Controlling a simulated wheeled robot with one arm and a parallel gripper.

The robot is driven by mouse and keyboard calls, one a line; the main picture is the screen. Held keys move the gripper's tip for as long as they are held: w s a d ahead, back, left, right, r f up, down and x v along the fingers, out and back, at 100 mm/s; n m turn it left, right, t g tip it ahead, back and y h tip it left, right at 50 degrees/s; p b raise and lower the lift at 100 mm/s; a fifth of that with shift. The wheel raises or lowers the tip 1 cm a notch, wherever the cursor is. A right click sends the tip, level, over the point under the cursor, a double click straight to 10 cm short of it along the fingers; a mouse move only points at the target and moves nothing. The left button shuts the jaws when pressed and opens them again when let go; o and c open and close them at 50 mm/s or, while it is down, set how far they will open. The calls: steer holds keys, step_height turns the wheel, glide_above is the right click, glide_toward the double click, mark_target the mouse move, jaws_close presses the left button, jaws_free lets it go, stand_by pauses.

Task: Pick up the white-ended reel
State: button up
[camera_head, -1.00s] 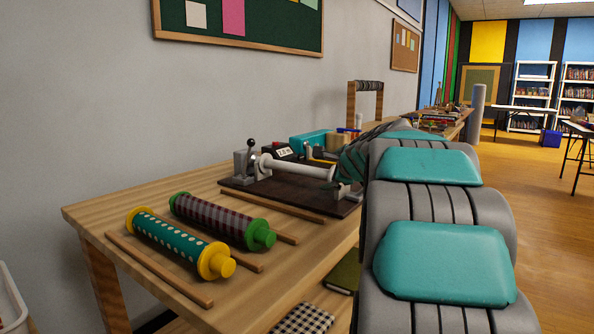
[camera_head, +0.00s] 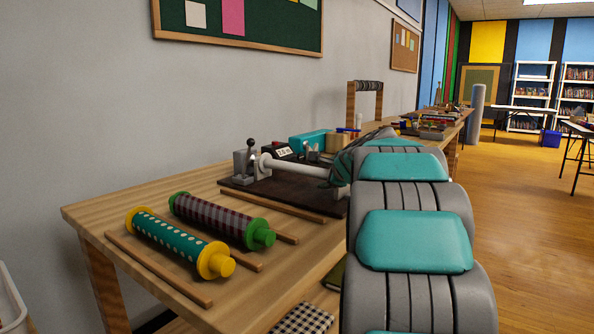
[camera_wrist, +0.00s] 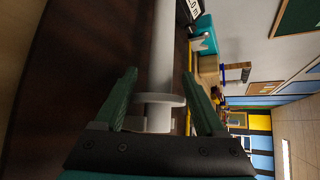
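The white-ended reel (camera_head: 300,169) is a pale rod with white end discs. It lies level in a holder on a dark board (camera_head: 242,188) on the wooden table. In the wrist view the reel's rod (camera_wrist: 164,55) runs up the picture, with its near white disc (camera_wrist: 160,100) low between my fingers. My gripper (camera_wrist: 159,76) is open, its two green fingers on either side of the reel. A gap shows at the left finger; contact at the right finger is unclear.
A yellow-ended reel (camera_head: 175,240) and a green-ended reel (camera_head: 215,217) lie among wooden strips at the table's front left. A small display (camera_head: 283,152) and a teal box (camera_head: 307,141) stand behind the board. The wall runs along the table's left; open floor lies right.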

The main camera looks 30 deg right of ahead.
steer(key=shift+f, duration=0.1)
steer(key=c, duration=0.8)
steer(key=shift+c, duration=0.2)
steer(key=shift+d+r, duration=0.1)
steer(key=shift+r, duration=0.25)
jaws_close()
step_height(320, 180, up, 18)
steer(key=p, duration=0.4)
steer(key=shift+f, duration=0.25)
